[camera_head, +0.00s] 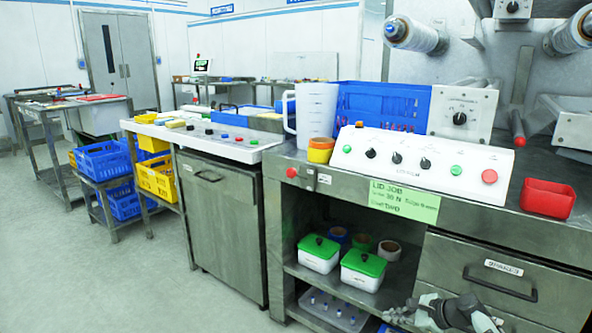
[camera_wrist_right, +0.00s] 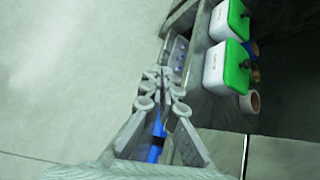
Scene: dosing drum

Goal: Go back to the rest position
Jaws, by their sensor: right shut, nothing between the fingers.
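My right gripper (camera_head: 398,314) is at the bottom of the head view, in front of the lower shelf and below the drawer. In the right wrist view my right gripper (camera_wrist_right: 166,76) has its fingertips together with nothing between them. Two white boxes with green lids stand on the shelf: the left box (camera_head: 318,262) and the right box (camera_head: 361,280). Both also show in the wrist view, beyond and to the right of the fingers, apart from them. My left gripper is not in view.
The steel bench holds a white control panel (camera_head: 420,165), a red bin (camera_head: 547,198), a measuring jug (camera_head: 314,115) and a blue crate (camera_head: 383,106). Tape rolls (camera_head: 388,250) lie on the shelf, and a tray (camera_head: 333,310) is below. The floor (camera_head: 110,280) at left is clear.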

